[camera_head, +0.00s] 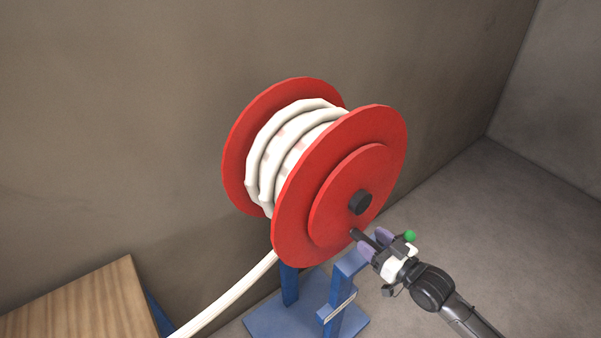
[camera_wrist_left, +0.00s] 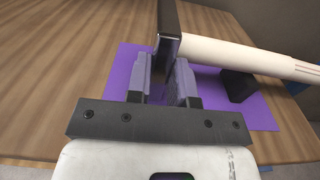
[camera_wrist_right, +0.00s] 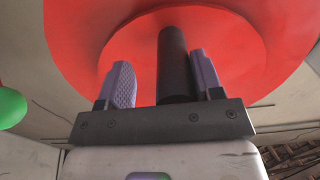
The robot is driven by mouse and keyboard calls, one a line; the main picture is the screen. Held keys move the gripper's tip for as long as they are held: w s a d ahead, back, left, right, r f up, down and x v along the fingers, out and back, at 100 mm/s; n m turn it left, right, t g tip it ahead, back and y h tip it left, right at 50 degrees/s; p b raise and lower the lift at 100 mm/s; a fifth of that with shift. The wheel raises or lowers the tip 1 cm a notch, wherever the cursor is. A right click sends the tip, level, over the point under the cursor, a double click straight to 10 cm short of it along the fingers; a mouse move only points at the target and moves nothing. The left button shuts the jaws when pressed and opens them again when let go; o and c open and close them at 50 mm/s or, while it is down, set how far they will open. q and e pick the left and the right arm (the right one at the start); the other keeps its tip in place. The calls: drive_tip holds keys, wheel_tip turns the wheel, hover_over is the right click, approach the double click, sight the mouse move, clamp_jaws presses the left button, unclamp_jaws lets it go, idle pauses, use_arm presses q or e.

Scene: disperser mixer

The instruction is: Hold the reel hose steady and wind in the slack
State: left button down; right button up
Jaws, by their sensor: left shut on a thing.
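The red reel (camera_head: 390,135) carries several turns of white hose (camera_head: 270,150). The hose's free length (camera_head: 235,293) runs down left from the reel, and its end (camera_wrist_left: 240,52) shows in the left wrist view. My left gripper (camera_wrist_left: 161,72), outside the head view, is shut on the black fitting (camera_wrist_left: 167,45) at the hose end, over a purple mat (camera_wrist_left: 122,75). My right gripper (camera_head: 366,243) is at the reel's front face. In the right wrist view its fingers (camera_wrist_right: 161,75) stand apart around the dark crank handle (camera_wrist_right: 173,60), with a clear gap on the left side.
The reel stands on a blue frame (camera_head: 290,285) with a blue base. A wooden table (camera_head: 85,305) is at the lower left. A black block (camera_wrist_left: 238,86) sits beside the hose on the mat. A green ball (camera_head: 410,236) is near my right gripper. Walls stand behind.

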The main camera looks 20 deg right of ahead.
drive_tip(key=shift+s, duration=0.1)
drive_tip(key=v, duration=1.2)
idle(0.5)
drive_tip(key=s+d+r, duration=0.2)
drive_tip(key=s+r, duration=0.3)
drive_tip(key=shift+s, duration=0.2)
idle(0.4)
drive_tip(key=shift+d, duration=0.1)
use_arm(q)
drive_tip(key=c, duration=1.4)
unclamp_jaws()
drive_tip(key=shift+r, duration=0.1)
use_arm(e)
drive_tip(key=shift+r, duration=0.1)
use_arm(q)
drive_tip(key=shift+r+p, duration=0.55)
drive_tip(key=shift+p, duration=0.35)
use_arm(e)
drive_tip(key=shift+r, duration=0.75)
